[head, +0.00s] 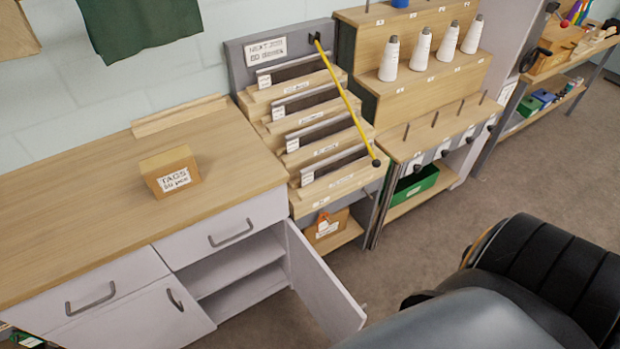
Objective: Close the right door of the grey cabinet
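The grey cabinet (120,300) stands at the lower left under a wooden worktop. Its right door (318,285) is swung open, jutting out toward the lower middle of the head view. A small part of a handle (363,308) shows at the door's free edge. Behind the door, an open compartment with a shelf (232,268) shows and looks empty. The left door (150,318) is shut. Grey and black parts of my arm fill the lower right, close to the door's free edge. I see no gripper fingertips of either hand.
A tags box (170,172) sits on the worktop (75,205). A tiered rack (318,130) with a yellow stick and a stand with white thread cones (420,50) are to the right. A green bin (416,182) sits low. Floor (400,250) is clear beside the door.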

